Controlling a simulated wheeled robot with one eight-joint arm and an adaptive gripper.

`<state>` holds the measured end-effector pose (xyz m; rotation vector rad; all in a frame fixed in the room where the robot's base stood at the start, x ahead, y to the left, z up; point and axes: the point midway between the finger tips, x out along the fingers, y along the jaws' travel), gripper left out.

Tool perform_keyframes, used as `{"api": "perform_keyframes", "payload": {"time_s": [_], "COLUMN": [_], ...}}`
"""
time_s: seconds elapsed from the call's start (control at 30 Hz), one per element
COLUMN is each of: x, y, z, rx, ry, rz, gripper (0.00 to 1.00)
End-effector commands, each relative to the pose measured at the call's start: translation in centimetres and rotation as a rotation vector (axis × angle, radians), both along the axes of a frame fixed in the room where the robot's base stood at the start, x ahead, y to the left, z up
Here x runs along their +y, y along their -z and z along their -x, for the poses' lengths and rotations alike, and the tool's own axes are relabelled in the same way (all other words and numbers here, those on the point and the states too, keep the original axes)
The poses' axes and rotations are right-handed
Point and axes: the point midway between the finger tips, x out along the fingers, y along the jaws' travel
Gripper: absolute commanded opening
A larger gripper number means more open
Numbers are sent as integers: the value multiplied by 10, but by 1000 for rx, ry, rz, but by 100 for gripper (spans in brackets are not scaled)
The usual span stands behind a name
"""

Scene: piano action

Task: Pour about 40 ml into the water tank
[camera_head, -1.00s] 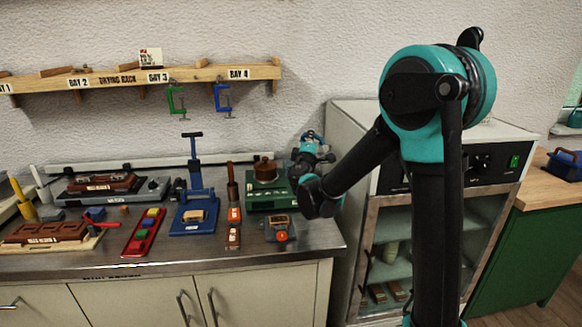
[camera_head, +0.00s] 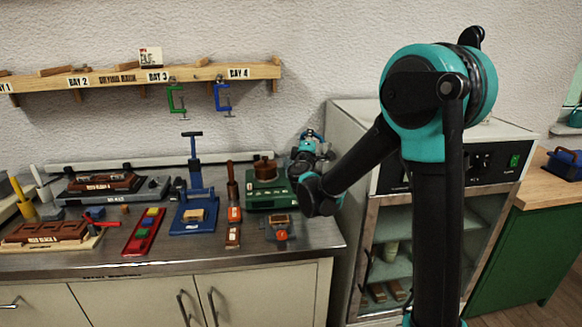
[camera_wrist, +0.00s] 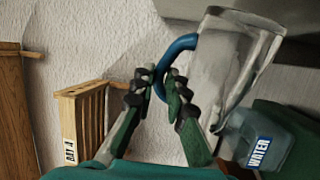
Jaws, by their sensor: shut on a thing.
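In the wrist view my gripper (camera_wrist: 160,88) is shut on the blue handle (camera_wrist: 172,58) of a clear jug (camera_wrist: 228,62). The jug looks strongly tilted beside the water tank (camera_wrist: 238,130), a blue-grey container marked WATER at the lower right. Its narrow end is close to the tank; I cannot tell whether they touch. I cannot make out a stream or the liquid level. In the head view my wrist (camera_head: 308,152) is at the right end of the bench, and the jug and fingers cannot be made out there.
The BAY 4 end of the drying rack (camera_wrist: 78,125) is left of the fingers. In the head view a green machine (camera_head: 268,200), a blue press (camera_head: 194,222) and several small tools crowd the steel bench (camera_head: 185,265). A glass-fronted cabinet (camera_head: 400,225) stands to the right.

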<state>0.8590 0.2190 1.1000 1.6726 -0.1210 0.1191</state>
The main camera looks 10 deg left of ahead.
Motion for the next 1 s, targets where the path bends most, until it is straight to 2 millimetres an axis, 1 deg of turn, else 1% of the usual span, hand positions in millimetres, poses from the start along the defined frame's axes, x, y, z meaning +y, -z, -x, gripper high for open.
{"api": "perform_keyframes", "payload": {"time_s": [0.2,0.27,0.4,0.53,0.73,1.0], "x": [-2,-7,-13,-22,-25,-30], "y": [1,3,-3,6,9,10], "z": [0,0,0,0,0,0], "rx": [-1,0,0,1,2,2], "ry": [1,2,2,2,2,2], "rz": [-14,-64,-207,-325,-386,-508], "gripper": [0,0,0,0,0,0]}}
